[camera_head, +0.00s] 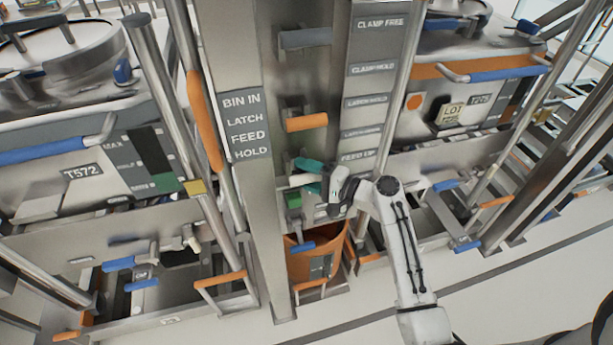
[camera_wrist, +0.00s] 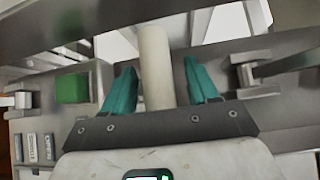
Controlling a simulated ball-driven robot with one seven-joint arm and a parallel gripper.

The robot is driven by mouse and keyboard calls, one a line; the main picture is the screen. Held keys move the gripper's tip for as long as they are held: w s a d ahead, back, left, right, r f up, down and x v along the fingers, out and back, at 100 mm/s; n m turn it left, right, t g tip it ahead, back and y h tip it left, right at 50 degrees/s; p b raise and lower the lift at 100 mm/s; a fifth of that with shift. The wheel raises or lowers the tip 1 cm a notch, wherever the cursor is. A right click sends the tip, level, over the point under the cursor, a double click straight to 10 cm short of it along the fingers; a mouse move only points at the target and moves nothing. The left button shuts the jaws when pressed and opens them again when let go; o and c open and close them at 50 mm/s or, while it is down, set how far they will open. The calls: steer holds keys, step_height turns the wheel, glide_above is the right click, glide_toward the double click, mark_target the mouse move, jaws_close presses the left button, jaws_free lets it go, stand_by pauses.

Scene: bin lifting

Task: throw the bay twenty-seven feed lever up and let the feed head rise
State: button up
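My gripper (camera_head: 308,177), with teal fingers, is at the central steel column, beside the lower end of the label plates. In the wrist view my gripper (camera_wrist: 160,88) has its fingers apart, with a pale cylindrical grip (camera_wrist: 154,65) standing between them. A gap shows at the right finger; contact at the left finger is unclear. The right label plate (camera_head: 376,70) runs from CLAMP FREE down to a FEED UP mark near my gripper. No bay number twenty-seven is readable.
A grey lever (camera_head: 305,38) and an orange lever (camera_head: 306,121) stick out above my gripper. A green block (camera_head: 293,200) sits just below it, also in the wrist view (camera_wrist: 72,88). An orange bucket (camera_head: 312,265) stands below. Steel bins (camera_head: 60,130) and rails flank the column.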

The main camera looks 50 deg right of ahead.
steer(key=shift+f, duration=0.15)
stand_by(0.4)
steer(key=shift+s, duration=0.15)
steer(key=shift+s+d, duration=0.1)
steer(key=shift+s, duration=0.2)
steer(key=s+d+b, duration=0.2)
steer(key=s, duration=0.7)
steer(key=shift+s+r, duration=0.3)
steer(key=shift+s, duration=0.1)
